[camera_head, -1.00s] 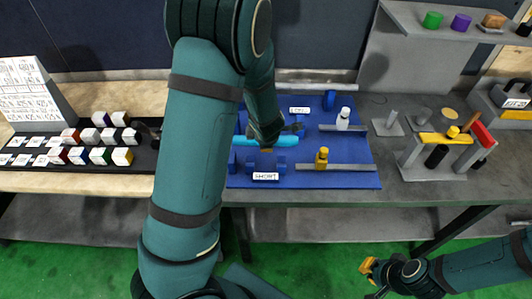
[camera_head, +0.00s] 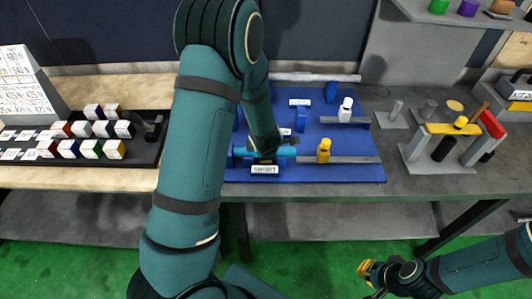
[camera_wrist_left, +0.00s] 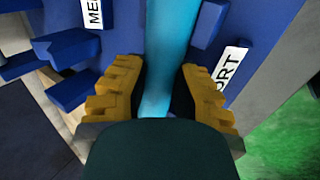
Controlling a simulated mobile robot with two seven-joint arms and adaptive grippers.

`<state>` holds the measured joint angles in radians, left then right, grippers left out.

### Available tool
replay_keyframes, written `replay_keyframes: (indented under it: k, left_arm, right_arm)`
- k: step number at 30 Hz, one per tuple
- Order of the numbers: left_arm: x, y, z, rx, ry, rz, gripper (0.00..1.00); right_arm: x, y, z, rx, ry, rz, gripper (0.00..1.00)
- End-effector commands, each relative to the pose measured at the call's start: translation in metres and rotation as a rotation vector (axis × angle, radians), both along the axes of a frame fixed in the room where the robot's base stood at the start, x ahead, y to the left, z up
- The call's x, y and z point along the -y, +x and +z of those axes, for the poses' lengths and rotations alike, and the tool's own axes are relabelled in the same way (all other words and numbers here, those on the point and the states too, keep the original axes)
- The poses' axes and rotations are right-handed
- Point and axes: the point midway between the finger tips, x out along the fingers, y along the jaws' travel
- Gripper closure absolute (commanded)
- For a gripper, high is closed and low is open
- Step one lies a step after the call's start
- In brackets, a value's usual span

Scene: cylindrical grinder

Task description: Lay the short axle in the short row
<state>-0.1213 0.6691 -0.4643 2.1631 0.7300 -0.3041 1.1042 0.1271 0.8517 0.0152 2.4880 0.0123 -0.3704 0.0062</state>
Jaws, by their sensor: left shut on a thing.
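The short axle (camera_head: 285,151) is a cyan rod, held level across the front of the blue board (camera_head: 345,174), just behind the SHORT label (camera_head: 265,170). My left gripper (camera_wrist_left: 160,90) is shut on the axle, its yellow pads on either side of it in the wrist view. In the head view the left wrist hides part of the axle and most of the short row's blue supports. I cannot tell whether the axle touches them. The SHORT label (camera_wrist_left: 230,70) lies right of the axle in the wrist view. My right gripper (camera_head: 368,271) hangs low over the green floor, apart from the board.
A black rack of coloured cubes (camera_head: 140,158) is at left; a grey stand with a yellow bar (camera_head: 452,129) is at right.

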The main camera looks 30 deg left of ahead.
Motion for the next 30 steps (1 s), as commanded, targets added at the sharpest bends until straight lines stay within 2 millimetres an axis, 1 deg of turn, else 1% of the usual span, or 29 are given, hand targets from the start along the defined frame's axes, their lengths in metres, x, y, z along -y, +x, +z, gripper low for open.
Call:
replay_keyframes:
  k: [5, 10, 11, 12, 23, 26, 30]
  left_arm:
    - [0.000, 0.001, 0.003, 0.005, 0.001, 0.000, 1.00]
    - [-0.001, 0.001, -0.002, 0.004, 0.001, 0.000, 1.00]
    - [0.000, 0.000, -0.002, 0.002, 0.001, 0.000, 0.64]
    - [0.000, 0.000, -0.001, 0.002, 0.001, 0.000, 0.51]
    - [0.000, 0.001, 0.001, 0.002, 0.001, 0.000, 0.51]
    - [0.002, -0.001, 0.009, 0.003, 0.001, -0.002, 0.51]
    - [0.008, -0.011, 0.032, 0.005, -0.001, -0.001, 0.51]
  right_arm:
    - [0.000, 0.000, 0.001, 0.000, 0.000, 0.000, 1.00]
    - [0.000, -0.001, -0.003, -0.001, 0.001, 0.002, 1.00]
    - [0.000, -0.001, -0.002, -0.002, 0.001, 0.002, 1.00]
    - [0.000, -0.001, -0.002, -0.001, 0.001, 0.002, 1.00]
    - [0.000, -0.001, 0.000, 0.000, 0.001, 0.001, 1.00]
    - [0.000, 0.001, 0.005, 0.003, 0.000, -0.001, 1.00]
    - [0.000, 0.003, 0.013, 0.008, -0.001, -0.005, 1.00]
